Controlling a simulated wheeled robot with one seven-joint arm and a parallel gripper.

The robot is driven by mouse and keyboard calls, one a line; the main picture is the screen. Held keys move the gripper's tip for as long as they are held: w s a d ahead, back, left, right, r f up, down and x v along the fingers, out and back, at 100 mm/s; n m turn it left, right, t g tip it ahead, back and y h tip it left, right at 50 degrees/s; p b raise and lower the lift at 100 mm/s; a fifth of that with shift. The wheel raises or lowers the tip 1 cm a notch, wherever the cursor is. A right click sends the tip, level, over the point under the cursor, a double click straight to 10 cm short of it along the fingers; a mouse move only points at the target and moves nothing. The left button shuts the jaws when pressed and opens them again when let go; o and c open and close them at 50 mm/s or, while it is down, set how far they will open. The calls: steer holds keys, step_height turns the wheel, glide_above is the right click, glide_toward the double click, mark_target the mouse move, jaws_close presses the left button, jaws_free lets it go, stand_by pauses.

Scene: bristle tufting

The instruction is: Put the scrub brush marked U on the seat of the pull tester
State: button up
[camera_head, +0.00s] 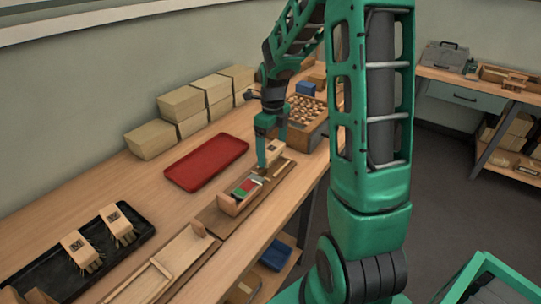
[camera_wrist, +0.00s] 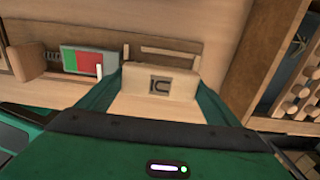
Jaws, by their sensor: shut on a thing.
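My gripper (camera_head: 269,158) is shut on a pale wooden scrub brush (camera_head: 275,150). In the wrist view the brush (camera_wrist: 160,82) sits between my two fingers, its dark square mark facing up; the mark looks like a U turned on its side with a bar beside it. The pull tester (camera_head: 210,216) is a long wooden board with a block and a red and green scale (camera_wrist: 82,60). Its seat, edged by pale strips (camera_wrist: 170,50), lies under and just beyond the brush. Whether the brush touches the seat I cannot tell. Its bristles are hidden.
A red tray (camera_head: 207,162) lies empty behind the tester. A black tray (camera_head: 30,270) at the front left holds more marked brushes. A wooden crate with several compartments (camera_head: 306,138) stands right of my gripper. Cardboard boxes (camera_head: 181,103) line the wall. A wooden frame (camera_head: 165,270) lies left of the tester.

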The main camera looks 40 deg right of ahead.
steer(key=shift+f, duration=1.15)
steer(key=shift+f, duration=0.6)
steer(key=o, duration=1.1)
